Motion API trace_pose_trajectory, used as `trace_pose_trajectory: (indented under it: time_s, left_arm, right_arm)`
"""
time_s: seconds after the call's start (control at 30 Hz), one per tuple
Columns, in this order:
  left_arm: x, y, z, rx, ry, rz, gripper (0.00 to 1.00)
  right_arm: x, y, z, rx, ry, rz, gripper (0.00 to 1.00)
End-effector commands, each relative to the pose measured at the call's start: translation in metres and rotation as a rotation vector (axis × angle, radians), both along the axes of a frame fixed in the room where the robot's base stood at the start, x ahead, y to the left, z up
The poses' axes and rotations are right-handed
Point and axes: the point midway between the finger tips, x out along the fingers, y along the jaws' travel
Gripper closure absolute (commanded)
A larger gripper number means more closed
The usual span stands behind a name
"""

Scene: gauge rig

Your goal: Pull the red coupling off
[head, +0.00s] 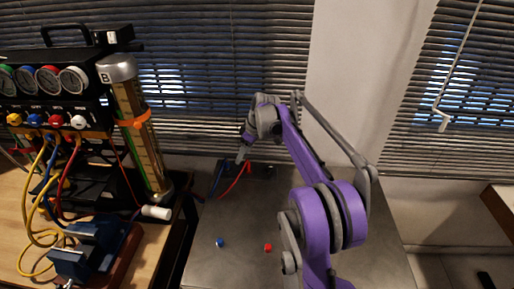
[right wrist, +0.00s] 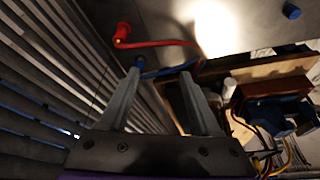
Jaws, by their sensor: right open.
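The red coupling (right wrist: 122,35) shows at the upper left of the right wrist view, with a red hose running off to the right. In the head view the red hose (head: 235,181) lies at the back of the grey table, and its upper end is close to my right gripper (head: 241,158). In the right wrist view my right gripper (right wrist: 160,76) is open, with nothing between its fingers. The coupling is past the left fingertip, apart from it. A blue hose (right wrist: 165,70) passes behind the fingertips. My left gripper is not in view.
The gauge rig (head: 75,100) stands on the wooden bench at left, with a blue vise (head: 85,250) in front. A small blue piece (head: 220,243) and a small red piece (head: 267,247) lie on the grey table (head: 225,215). Window blinds (head: 220,60) are behind.

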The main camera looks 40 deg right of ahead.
Motion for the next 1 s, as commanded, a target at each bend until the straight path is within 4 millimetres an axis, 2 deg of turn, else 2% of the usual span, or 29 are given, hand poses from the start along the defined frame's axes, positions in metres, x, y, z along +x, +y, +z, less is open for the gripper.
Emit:
trace_pose_trajectory:
  time_s: [0.03, 0.1, 0.2, 0.33, 0.57, 1.0]
  left_arm:
    - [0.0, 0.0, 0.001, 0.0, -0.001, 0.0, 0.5]
    - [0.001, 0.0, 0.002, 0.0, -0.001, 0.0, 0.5]
    - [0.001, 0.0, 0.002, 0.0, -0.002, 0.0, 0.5]
    - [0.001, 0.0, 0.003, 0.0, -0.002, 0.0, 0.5]
    - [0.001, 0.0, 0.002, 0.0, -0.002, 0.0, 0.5]
    - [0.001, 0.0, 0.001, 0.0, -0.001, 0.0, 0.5]
  right_arm:
    - [0.012, -0.02, -0.007, 0.004, -0.004, 0.018, 0.36]
    - [0.022, -0.04, -0.017, 0.009, -0.009, 0.053, 0.36]
    - [0.031, -0.062, -0.028, 0.015, -0.018, 0.094, 0.36]
    - [0.036, -0.077, -0.037, 0.02, -0.027, 0.124, 0.36]
    - [0.042, -0.077, -0.054, 0.02, -0.029, 0.134, 0.36]
    - [0.066, -0.061, -0.122, 0.02, -0.029, 0.132, 0.36]
